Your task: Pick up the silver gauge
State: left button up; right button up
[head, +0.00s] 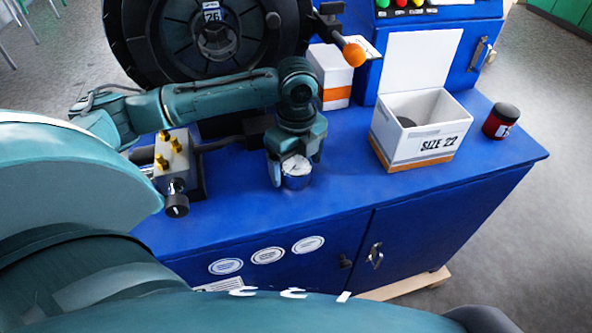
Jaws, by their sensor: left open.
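The silver gauge (296,181) is a small round thing with a white dial, on the blue bench top near its front edge. My left gripper (294,172) is right over it, pointing down. Its fingers are open, one to the left of the gauge and one to the right. The gripper hides the back of the gauge. I cannot tell whether the fingers touch it. My right gripper is not in view.
A grey block with brass fittings (179,164) stands left on the blue bench (345,205). An open "SIZE 22" box (413,151), a dark red-labelled jar (501,121) and a white-orange box (331,76) stand right. A black crimper wheel (205,40) and orange-knobbed lever (354,54) are behind.

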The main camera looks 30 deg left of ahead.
pick_arm(q)
jog(key=shift+f, duration=0.65)
jog(key=shift+c, duration=0.5)
jog(key=c, duration=1.1)
